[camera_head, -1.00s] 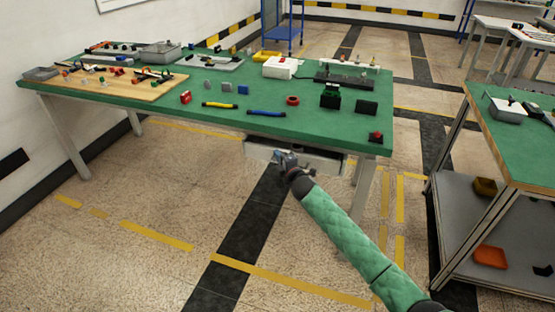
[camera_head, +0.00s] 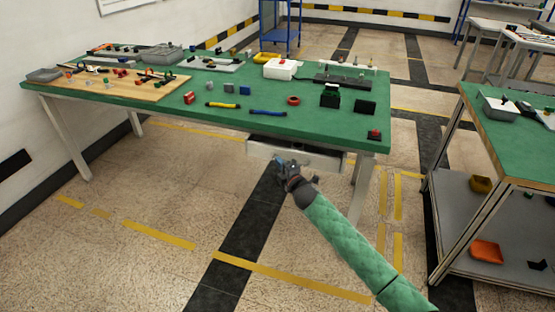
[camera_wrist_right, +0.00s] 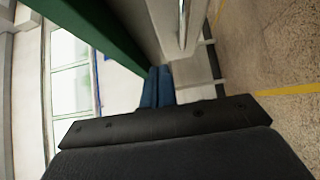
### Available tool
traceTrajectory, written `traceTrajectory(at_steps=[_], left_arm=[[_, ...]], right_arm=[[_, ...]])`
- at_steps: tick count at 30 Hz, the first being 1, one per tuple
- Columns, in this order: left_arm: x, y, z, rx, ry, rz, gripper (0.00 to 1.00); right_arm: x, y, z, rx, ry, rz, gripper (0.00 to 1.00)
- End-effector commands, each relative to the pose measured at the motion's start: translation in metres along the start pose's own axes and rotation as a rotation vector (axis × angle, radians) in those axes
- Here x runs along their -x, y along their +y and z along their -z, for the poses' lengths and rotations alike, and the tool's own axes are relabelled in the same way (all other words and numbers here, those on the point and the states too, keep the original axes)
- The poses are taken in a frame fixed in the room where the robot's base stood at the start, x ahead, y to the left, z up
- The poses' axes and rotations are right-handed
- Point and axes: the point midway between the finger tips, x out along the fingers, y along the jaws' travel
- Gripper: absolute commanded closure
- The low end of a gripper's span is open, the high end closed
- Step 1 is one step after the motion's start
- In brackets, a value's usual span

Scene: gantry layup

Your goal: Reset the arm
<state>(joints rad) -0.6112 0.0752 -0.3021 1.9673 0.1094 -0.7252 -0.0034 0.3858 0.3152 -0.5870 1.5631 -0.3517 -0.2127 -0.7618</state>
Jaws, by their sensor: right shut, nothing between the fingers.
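My right arm, in a green sleeve, reaches in from the lower right of the head view. My right gripper (camera_head: 281,163) is just in front of the drawer (camera_head: 290,154) under the green table's front edge. In the right wrist view the two blue fingers (camera_wrist_right: 157,86) are together with nothing between them. I cannot tell from the head view whether the gripper touches the drawer. The drawer looks slightly pulled out. My left gripper is in neither view.
The green table (camera_head: 215,122) carries tools, blocks and trays, with a red button box (camera_head: 374,135) at its front right corner. A second green-topped bench (camera_head: 500,140) with a lower shelf stands at the right. Open floor lies in front.

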Motion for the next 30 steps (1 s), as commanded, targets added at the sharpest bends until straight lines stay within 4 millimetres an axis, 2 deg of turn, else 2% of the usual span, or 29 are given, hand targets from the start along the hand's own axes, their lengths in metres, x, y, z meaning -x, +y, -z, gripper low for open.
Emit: traceTrajectory(at_steps=[6, 12, 18, 24, 30], left_arm=[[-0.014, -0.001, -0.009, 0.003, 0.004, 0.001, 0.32], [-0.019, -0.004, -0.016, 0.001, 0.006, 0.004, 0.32], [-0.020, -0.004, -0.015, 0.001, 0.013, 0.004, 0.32], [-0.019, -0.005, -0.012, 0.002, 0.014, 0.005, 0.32], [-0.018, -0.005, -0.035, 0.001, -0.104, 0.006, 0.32]], right_arm=[[0.040, -0.004, 0.001, -0.002, 0.001, 0.002, 1.00], [0.066, -0.002, 0.001, -0.001, 0.001, 0.002, 1.00], [0.075, -0.002, 0.002, -0.001, 0.001, 0.003, 1.00], [0.076, -0.003, 0.001, -0.038, -0.002, 0.005, 1.00], [0.079, -0.025, -0.021, -0.198, -0.134, 0.111, 1.00]])
